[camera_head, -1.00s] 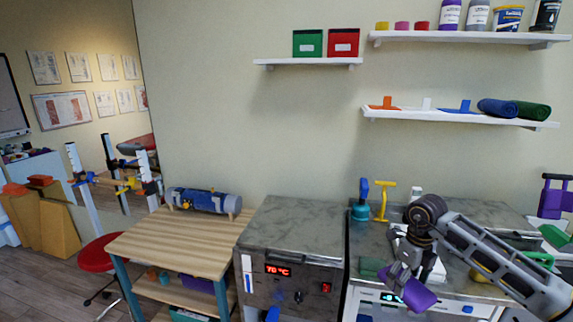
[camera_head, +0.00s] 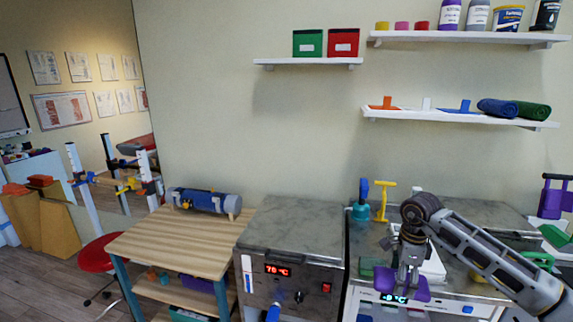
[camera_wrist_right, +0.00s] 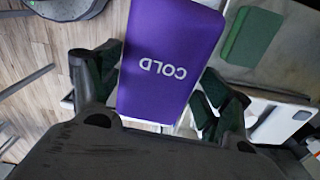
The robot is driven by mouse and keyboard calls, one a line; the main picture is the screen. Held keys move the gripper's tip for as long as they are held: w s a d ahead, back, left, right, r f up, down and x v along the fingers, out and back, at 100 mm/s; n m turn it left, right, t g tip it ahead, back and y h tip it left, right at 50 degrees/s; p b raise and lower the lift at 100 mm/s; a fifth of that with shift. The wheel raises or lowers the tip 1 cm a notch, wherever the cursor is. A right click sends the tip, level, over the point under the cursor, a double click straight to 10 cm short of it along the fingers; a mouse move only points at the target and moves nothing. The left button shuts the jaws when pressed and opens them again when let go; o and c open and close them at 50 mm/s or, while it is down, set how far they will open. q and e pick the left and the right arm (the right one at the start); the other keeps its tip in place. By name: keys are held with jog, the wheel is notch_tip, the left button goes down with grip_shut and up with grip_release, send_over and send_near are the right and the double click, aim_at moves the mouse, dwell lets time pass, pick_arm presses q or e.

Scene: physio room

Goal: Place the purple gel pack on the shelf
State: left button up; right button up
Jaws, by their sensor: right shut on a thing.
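The purple gel pack (camera_head: 415,289), marked "COLD", is held between the fingers of my right gripper (camera_head: 407,276). In the right wrist view the pack (camera_wrist_right: 172,55) lies between the two dark fingers (camera_wrist_right: 155,95), its lettering upside down. My right gripper points down at the front edge of the right counter. Three white wall shelves show: a small one (camera_head: 290,61) with a green and a red box, an upper right one (camera_head: 460,38) with bottles and tubs, and a lower right one (camera_head: 430,117). My left gripper is out of view.
A green pack (camera_head: 370,266) lies on the right counter, close to my gripper. A blue bottle (camera_head: 361,205) and a yellow stand (camera_head: 383,201) are behind it. Rolled mats (camera_head: 497,107) fill the lower shelf's right part. The wooden table (camera_head: 165,245) has a bare top front.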

aim_at(384, 294)
jog(key=n, duration=0.3)
jog(key=a+n, duration=0.1)
jog(key=shift+w+f+n, duration=0.1)
jog(key=shift+f+n, duration=0.2)
jog(key=shift+n, duration=0.1)
jog(key=n, duration=0.2)
jog(key=a+f+n, duration=0.1)
jog(key=n, duration=0.2)
jog(key=a+f+n, duration=0.1)
jog(key=n, duration=0.2)
jog(key=shift+s+a+f, duration=0.2)
jog(key=shift+s+f, duration=0.15)
jog(key=shift+f, duration=0.05)
jog(key=n, duration=0.1)
jog(key=a+f+n, duration=0.1)
jog(key=n, duration=0.1)
jog(key=shift+s+a+f+n, duration=0.25)
jog(key=shift+s+f+n, duration=0.15)
jog(key=s+a+f+n, duration=0.5)
jog(key=s+a+f, duration=0.1)
jog(key=f, duration=0.1)
jog(key=shift+f, duration=0.3)
jog(key=shift+s, duration=0.1)
